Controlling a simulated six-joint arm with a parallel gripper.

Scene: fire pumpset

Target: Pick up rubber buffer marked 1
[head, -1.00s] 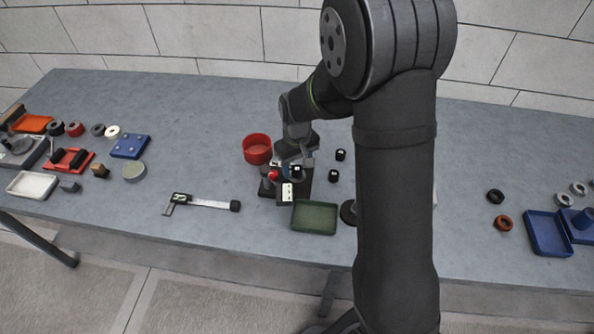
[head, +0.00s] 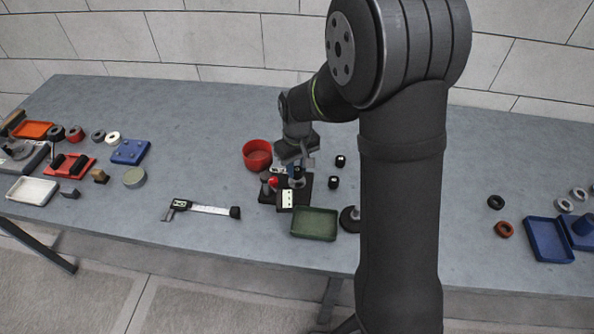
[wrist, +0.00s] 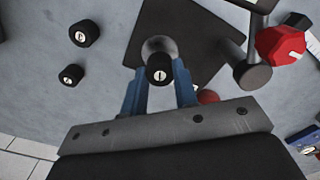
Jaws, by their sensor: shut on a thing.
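My gripper (wrist: 158,88) is shut on a small black rubber buffer (wrist: 159,70) with a white round label. The mark on the label looks like a 1. The buffer stands between the blue fingers, in front of a round grey part on a dark base plate (wrist: 198,35); I cannot tell whether it touches that part. In the head view the dark fixture (head: 287,199) sits below my gripper. Two more black buffers with white labels, one upper (wrist: 84,33) and one lower (wrist: 71,75), stand apart on the table; their marks are too small to read surely.
A red round bowl (head: 257,154) stands behind and left of the fixture. A green tray (head: 314,224) lies close in front of it. A red knob (wrist: 281,45) and grey post stand beside the plate. A caliper (head: 203,208) lies to the left, with clear table around it.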

